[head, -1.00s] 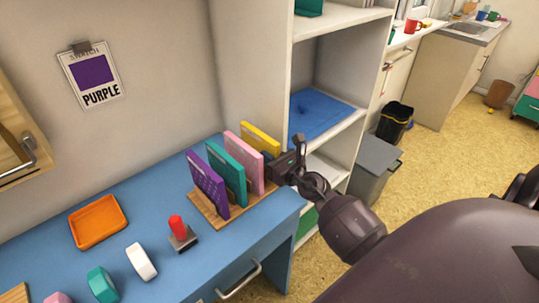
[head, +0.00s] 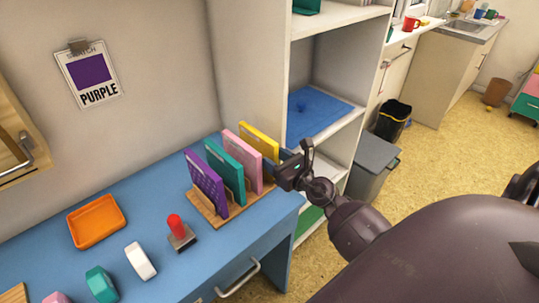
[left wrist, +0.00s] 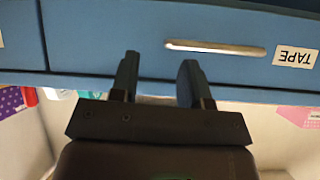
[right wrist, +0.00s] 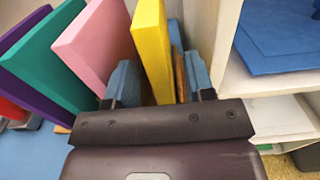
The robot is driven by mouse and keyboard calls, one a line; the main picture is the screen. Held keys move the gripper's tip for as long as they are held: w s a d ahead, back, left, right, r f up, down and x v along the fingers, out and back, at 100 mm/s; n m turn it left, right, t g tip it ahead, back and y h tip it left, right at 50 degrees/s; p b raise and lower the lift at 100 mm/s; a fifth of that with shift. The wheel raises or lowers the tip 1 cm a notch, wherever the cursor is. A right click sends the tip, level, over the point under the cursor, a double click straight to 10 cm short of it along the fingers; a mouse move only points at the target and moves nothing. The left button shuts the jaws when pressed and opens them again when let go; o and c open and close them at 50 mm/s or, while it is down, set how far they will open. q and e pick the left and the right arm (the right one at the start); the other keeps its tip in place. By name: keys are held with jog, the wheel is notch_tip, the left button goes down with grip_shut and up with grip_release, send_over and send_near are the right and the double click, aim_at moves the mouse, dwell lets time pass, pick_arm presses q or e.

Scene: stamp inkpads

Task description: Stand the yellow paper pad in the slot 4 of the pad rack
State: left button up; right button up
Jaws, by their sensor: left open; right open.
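The yellow paper pad (head: 259,140) stands upright at the far end of the wooden pad rack (head: 237,212), behind the pink pad (head: 244,161), teal pad (head: 224,169) and purple pad (head: 204,181). The yellow pad also shows in the right wrist view (right wrist: 152,48). My right gripper (head: 286,162) is open beside the rack's far end; its fingers are just past the yellow pad's near edge, and I see nothing held. My left gripper (left wrist: 156,80) is open and empty in front of the desk drawers. The rack's slot bases are mostly hidden.
A red-handled stamp (head: 181,233), an orange tray (head: 97,221) and several tape rolls lie on the blue desk (head: 150,205). A white shelf unit (head: 340,147) stands close to the right of the rack. A purple swatch card hangs on the wall.

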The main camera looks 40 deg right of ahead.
jog(key=s+b, duration=0.1)
jog(key=s, duration=0.6)
jog(key=shift+s+d, duration=0.3)
jog(key=shift+s, duration=0.05)
jog(key=s+a+f+m+g, duration=0.3)
jog(key=s+a+f+m, duration=0.3)
jog(key=m, duration=1.2)
jog(key=s+a+f+m+g+h, duration=0.1)
jog(key=s+a+f+m+g, duration=0.3)
jog(key=m, duration=1.3)
jog(key=s+a+f, duration=0.2)
jog(key=s+f, duration=0.2)
jog(key=f, duration=0.2)
jog(key=shift+s+f+m, duration=0.15)
jog(key=shift+s+m, duration=0.25)
